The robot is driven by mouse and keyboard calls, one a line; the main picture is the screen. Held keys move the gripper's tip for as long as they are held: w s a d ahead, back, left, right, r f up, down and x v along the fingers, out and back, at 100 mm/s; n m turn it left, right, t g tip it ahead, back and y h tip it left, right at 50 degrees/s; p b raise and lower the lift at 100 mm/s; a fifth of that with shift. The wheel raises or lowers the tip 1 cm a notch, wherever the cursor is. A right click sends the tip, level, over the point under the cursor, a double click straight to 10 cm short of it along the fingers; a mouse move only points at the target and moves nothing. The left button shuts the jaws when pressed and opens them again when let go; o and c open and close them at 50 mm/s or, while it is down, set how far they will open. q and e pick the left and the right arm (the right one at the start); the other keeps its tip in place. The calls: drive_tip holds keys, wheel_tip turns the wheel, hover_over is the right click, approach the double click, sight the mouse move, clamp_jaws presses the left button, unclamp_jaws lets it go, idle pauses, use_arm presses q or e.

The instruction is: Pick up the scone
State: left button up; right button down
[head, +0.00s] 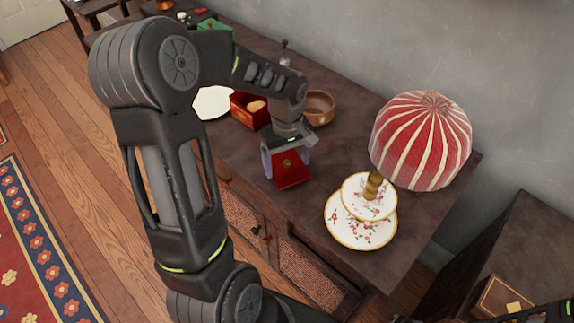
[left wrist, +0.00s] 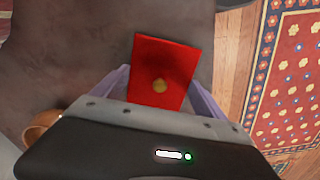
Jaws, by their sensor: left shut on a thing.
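A tan, rounded thing that looks like the scone (head: 256,106) sits in an open red box (head: 243,111) on the dark sideboard, behind my left gripper. My left gripper (head: 286,166) is shut on a flat red lid (head: 292,176) with a gold round emblem. The lid also shows between the two fingers in the left wrist view (left wrist: 162,62). It is over the sideboard top near the front edge; I cannot tell whether it touches the surface. My left arm hides part of the sideboard.
A brown bowl (head: 319,108) stands right of the red box and a white plate (head: 213,102) left of it. A two-tier floral stand (head: 361,233) and a red-and-white striped dome (head: 421,140) occupy the right end. The sideboard (head: 335,160) is bare between bowl and stand.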

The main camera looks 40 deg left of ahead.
sight(287, 162)
use_arm(q)
wheel_tip(287, 162, up, 9)
drive_tip(key=shift+f, duration=0.1)
idle(0.7)
drive_tip(key=shift+f, duration=0.1)
drive_tip(key=b, duration=0.5)
drive_tip(key=shift+f, duration=0.1)
drive_tip(key=shift+r, duration=0.35)
drive_tip(key=shift+f, duration=2.5)
